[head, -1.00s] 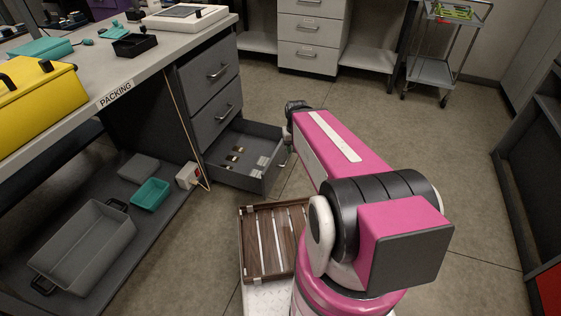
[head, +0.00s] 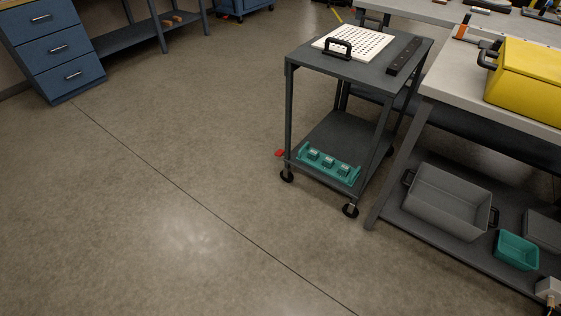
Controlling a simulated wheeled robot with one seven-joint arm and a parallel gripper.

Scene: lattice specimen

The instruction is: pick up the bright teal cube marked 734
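No marking 734 can be read in the head view. A teal rack (head: 328,164) sits on the lower shelf of a dark grey cart, with several small teal, block-like pieces in it. I cannot tell whether any of these is the cube. My gripper and arm are out of view.
The dark cart (head: 383,64) carries a white perforated board (head: 368,38) with a black handle. A workbench (head: 450,80) at right holds a yellow case (head: 528,82); a grey bin (head: 449,203) and teal bin (head: 517,249) sit below. Blue drawers (head: 56,50) stand far left. Floor at left and centre is clear.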

